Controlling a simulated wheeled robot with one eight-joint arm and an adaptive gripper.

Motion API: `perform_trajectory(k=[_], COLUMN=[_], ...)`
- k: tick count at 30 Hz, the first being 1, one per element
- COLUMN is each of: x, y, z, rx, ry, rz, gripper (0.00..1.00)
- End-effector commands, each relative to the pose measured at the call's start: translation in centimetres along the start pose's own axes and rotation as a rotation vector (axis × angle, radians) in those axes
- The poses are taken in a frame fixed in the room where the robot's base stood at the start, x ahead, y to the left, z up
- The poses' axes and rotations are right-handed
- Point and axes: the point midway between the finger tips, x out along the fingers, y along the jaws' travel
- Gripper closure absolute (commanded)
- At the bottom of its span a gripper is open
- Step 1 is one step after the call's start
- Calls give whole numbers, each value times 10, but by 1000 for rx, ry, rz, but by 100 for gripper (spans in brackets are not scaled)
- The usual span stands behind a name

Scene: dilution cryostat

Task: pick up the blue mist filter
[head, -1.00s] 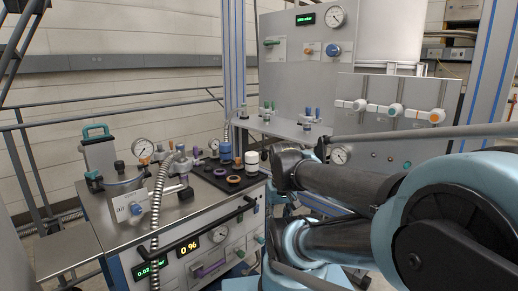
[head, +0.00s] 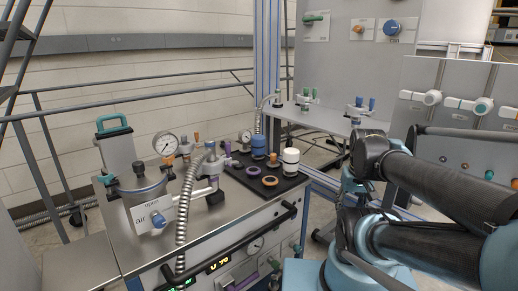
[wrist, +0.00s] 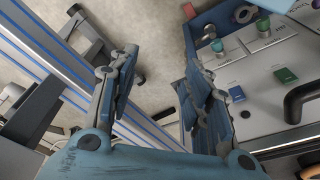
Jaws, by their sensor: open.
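The blue mist filter (head: 259,147) appears to be the short blue cylinder on the black mat (head: 236,179) at the back of the steel cart top. It stands upright beside a white cylinder (head: 290,163). My gripper (wrist: 158,62) shows in the wrist view with its two fingers wide apart and nothing between them. Bare floor and the front of a cabinet lie beyond the fingers, and the filter is not in that view. In the head view my arm is at the right, well apart from the filter, and I cannot make out the fingers there.
Two dark rings, one with a purple rim (head: 253,170) and one with an orange rim (head: 270,181), lie in front of the filter. A ribbed metal hose (head: 187,205), valves and a gauge (head: 165,144) stand left. A black rail (head: 235,238) runs along the cart front.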

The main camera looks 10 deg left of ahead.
Motion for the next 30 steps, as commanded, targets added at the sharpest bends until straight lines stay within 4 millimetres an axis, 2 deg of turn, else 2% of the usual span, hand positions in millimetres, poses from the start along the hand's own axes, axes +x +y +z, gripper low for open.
perform_trajectory(k=[1, 2, 5, 11, 18, 26, 30], x=[-3, -6, -20, -66, -113, -149, -165], y=[-1, -2, -5, -25, -65, -117, -151], z=[4, 1, -14, -66, -131, -191, -222], rx=[-12, -25, -93, -340, -661, -970, -1139], ry=[1, 0, -7, -31, -59, -82, -94], rz=[-1, -2, -7, -26, -54, -83, -101], gripper=[35, 29, 29, 29, 29, 29, 29])
